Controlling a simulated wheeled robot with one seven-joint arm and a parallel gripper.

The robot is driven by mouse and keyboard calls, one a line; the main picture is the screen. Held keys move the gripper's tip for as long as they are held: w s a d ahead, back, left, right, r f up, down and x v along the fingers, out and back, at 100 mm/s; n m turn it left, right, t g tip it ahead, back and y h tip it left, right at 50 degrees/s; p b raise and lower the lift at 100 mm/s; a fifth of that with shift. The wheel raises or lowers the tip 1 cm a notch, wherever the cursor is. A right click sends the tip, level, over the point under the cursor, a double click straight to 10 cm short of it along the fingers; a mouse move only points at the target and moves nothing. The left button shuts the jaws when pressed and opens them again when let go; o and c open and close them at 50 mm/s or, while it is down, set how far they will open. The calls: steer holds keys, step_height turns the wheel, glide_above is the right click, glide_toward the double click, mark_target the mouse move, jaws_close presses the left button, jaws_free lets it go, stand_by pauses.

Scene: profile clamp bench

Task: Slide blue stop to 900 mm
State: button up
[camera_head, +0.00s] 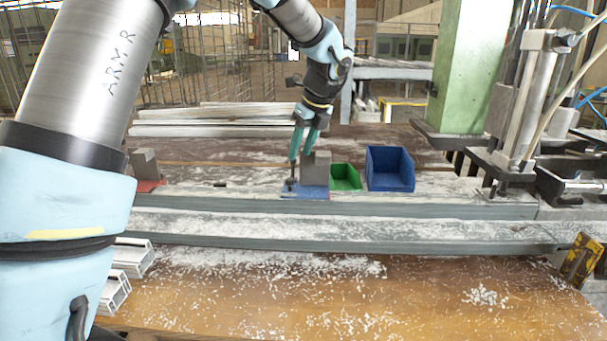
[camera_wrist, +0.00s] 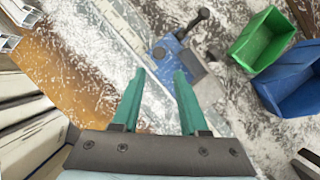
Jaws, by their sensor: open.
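The blue stop (camera_head: 305,191) sits on the rail (camera_head: 400,209) near the middle of the head view. It has a blue base, an upright grey block (camera_head: 316,168) and a dark clamp lever at its left side. In the wrist view the blue stop (camera_wrist: 168,45) lies just beyond the fingertips, with its black lever (camera_wrist: 194,23) pointing up and right. My gripper (camera_head: 299,158) is above the stop, its teal fingers apart. In the wrist view my gripper (camera_wrist: 160,73) has nothing between its fingers. A pale scale strip (camera_wrist: 118,22) runs beside the stop; its numbers are unreadable.
A red stop (camera_head: 147,172) with a grey block stands at the rail's left. A green bin (camera_head: 345,178) and a blue bin (camera_head: 390,170) stand behind the rail, right of the blue stop. Clamp machinery (camera_head: 530,110) is at the right. White chips litter the bench.

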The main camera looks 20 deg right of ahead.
mark_target(290, 179)
steer(key=p+x, duration=0.2)
steer(key=x, duration=0.7)
steer(key=shift+a+f, duration=0.15)
steer(key=shift+f, duration=0.1)
jaws_close()
steer(key=shift+w, duration=0.1)
stand_by(0.9)
